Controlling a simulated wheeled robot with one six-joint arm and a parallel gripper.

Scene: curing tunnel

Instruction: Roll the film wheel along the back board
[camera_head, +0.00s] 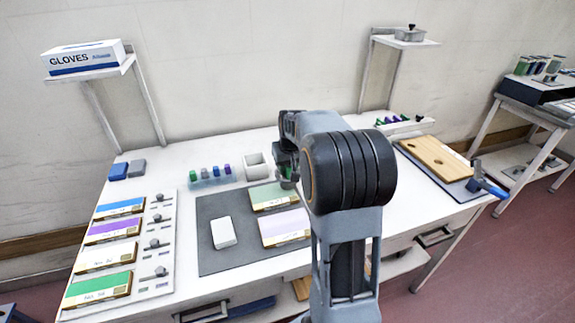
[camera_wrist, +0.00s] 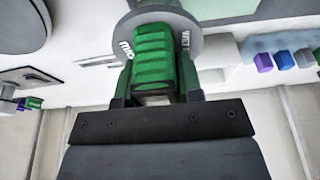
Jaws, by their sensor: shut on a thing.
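The film wheel (camera_wrist: 190,18) is a grey disc with printed letters and a ribbed green handle (camera_wrist: 153,58). My gripper (camera_wrist: 154,78) is shut on that handle in the wrist view. In the head view my gripper (camera_head: 287,168) is low over the right end of the back board (camera_head: 268,197), partly hidden by my arm. The back board has a pale green top and lies on the dark grey mat (camera_head: 212,258). I cannot tell whether the wheel touches it. The front board (camera_head: 283,228), pale lavender, lies nearer on the same mat.
A white block (camera_head: 223,233) sits on the mat's left. Behind are a tray of coloured pieces (camera_head: 210,177) and a white open box (camera_head: 258,166). A rack of coloured boards (camera_head: 110,233) fills the left. A wooden board (camera_head: 437,157) and blue-handled tool (camera_head: 488,184) lie right.

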